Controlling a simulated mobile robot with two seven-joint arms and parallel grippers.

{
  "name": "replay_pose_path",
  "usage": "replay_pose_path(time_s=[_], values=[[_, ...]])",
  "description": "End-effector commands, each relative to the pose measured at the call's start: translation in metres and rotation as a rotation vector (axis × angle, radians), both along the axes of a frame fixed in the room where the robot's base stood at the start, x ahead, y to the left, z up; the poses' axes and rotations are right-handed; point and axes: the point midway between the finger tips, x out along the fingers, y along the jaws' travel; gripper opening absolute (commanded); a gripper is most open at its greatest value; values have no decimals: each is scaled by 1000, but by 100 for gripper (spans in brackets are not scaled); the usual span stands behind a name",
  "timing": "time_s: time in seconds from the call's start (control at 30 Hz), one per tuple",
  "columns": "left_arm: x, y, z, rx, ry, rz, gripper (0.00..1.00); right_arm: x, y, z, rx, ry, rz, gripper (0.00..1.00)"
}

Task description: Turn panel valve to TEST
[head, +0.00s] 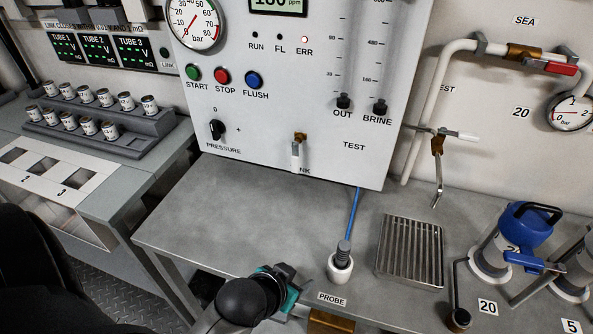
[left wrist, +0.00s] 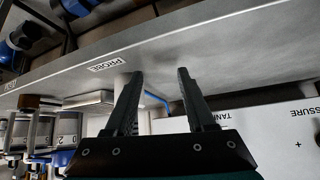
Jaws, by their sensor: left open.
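The panel valve (head: 297,150) is on the lower part of the white panel (head: 250,120). It has a brass body and a pale handle pointing down, over a label of which only "NK" shows. The TEST label (head: 353,146) is to its right. My left gripper (head: 287,272) is low in the head view, near the bench front edge, below and apart from the valve. In the left wrist view its two dark fingers (left wrist: 160,95) are spread with nothing held between them. The TANK label (left wrist: 215,115) shows upside down beyond them. My right gripper is not in view.
The probe in its white holder (head: 340,265), with a blue tube (head: 353,212), stands right of my left gripper. A drain grate (head: 411,250) and blue-topped valve (head: 525,225) are further right. The bench (head: 230,215) is clear below the panel's left part.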

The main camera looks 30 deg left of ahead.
Motion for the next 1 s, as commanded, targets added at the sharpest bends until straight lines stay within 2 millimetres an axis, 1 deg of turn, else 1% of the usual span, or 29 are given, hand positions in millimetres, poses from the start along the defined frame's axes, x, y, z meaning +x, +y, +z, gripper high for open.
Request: replay_pose_path(time_s=[0.03,0.2,0.33,0.43,0.6,0.7,0.83,0.97,1.0], values=[[10,5,2,-4,-53,18,55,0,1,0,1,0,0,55],[44,30,17,-9,-284,85,55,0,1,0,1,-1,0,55],[61,52,33,-2,-468,141,55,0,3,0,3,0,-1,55],[68,69,47,11,-603,184,55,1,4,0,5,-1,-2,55],[69,90,67,35,-774,235,55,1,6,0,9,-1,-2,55],[68,97,74,46,-830,253,55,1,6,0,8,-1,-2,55],[69,101,78,52,-860,260,55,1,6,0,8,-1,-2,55],[80,103,78,53,-863,259,55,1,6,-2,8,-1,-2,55],[85,105,79,53,-864,259,55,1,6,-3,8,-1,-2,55]])
